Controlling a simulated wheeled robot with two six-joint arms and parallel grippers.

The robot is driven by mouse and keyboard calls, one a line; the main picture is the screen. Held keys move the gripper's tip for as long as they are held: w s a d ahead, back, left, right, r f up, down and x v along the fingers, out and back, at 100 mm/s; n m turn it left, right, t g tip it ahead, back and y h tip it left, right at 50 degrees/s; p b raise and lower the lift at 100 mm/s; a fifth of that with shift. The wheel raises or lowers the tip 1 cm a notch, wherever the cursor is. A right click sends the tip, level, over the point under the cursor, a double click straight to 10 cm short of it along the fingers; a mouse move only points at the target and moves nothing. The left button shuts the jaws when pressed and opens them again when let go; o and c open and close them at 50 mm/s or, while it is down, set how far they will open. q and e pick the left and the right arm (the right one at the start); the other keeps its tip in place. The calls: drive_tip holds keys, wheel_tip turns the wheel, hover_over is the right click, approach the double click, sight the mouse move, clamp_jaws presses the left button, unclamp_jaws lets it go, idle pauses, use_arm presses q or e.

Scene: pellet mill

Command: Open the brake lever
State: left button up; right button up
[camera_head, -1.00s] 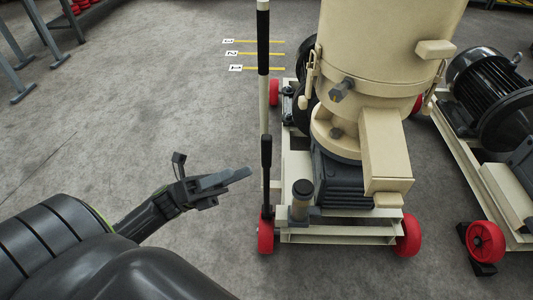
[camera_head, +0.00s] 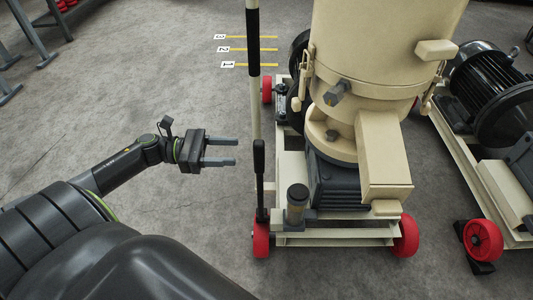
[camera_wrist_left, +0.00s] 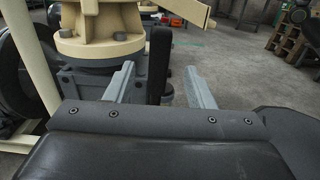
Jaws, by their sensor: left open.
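The brake lever (camera_head: 259,180) is a slim black upright handle above the front left red wheel (camera_head: 261,239) of the cream pellet mill. My left gripper (camera_head: 234,151) is open and empty, just left of the lever, with its two fingers pointing right towards it and a small gap between. In the left wrist view the black lever (camera_wrist_left: 159,62) stands upright between the two open fingers of the gripper (camera_wrist_left: 160,78), ahead of them. My right gripper is not in view.
The pellet mill (camera_head: 385,40) stands on a wheeled cream frame. A tall black and white pole (camera_head: 254,45) rises behind the lever. A second frame with a black motor (camera_head: 490,95) is at the right. Numbered yellow floor lines (camera_head: 255,50) lie behind.

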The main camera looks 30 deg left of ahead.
use_arm(q)
drive_tip(key=b+x, duration=0.1)
drive_tip(key=x, duration=0.9)
drive_tip(key=shift+w, duration=0.15)
drive_tip(key=shift+c, duration=0.3)
clamp_jaws()
